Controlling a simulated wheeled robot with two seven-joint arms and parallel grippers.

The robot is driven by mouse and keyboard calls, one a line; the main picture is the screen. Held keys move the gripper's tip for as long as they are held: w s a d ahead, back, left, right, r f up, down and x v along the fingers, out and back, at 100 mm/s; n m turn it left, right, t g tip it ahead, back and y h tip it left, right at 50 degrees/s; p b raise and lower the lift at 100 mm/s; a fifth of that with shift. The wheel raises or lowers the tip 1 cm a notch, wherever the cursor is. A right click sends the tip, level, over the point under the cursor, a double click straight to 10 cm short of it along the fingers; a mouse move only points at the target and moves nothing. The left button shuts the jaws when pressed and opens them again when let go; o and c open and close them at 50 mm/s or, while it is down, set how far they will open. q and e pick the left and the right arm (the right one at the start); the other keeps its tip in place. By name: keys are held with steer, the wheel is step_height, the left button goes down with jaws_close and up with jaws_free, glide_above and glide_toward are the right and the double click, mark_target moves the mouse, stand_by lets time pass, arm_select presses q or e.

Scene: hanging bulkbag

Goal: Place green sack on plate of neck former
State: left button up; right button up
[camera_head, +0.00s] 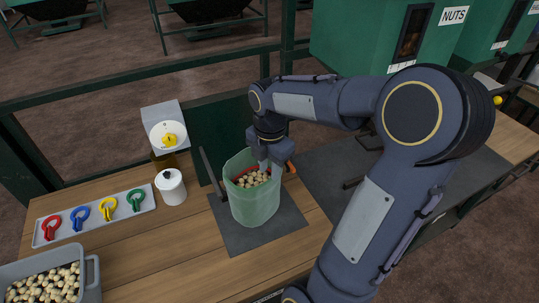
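The green sack (255,205) stands upright and open-topped, with pale round nuts (252,179) inside. It is on or just above a dark square plate (230,237) on the wooden table; I cannot tell whether they touch. A dark upright bar (211,172) is beside the sack on the left, and an orange-red part (291,167) is at its right. Which part belongs to the neck former is not clear. My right gripper (264,164) points down at the sack's back rim. Its fingertips are too small and partly hidden to show a grip. My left gripper is out of view.
A tray (95,224) holds red, blue, yellow and green clips. A white lidded pot (171,187) and a grey box with a yellow knob (169,140) stand left of the sack. A grey bin (93,283) of nuts is front left. Green nut hoppers (350,40) stand behind.

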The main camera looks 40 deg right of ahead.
steer(key=s+a+r+m+t+y, duration=0.1)
steer(key=s+a+m+t+y, duration=0.1)
steer(key=s+a+m, duration=0.4)
steer(key=s+a+r+m+t+y, duration=0.1)
steer(key=s+a+m+t, duration=0.2)
steer(key=m, duration=1.1)
steer(key=s+a, duration=0.3)
steer(key=a, duration=0.3)
steer(key=shift+s+a+r+m+y, duration=0.15)
steer(key=shift+s+m+y, duration=0.2)
steer(key=shift+m+y, duration=0.05)
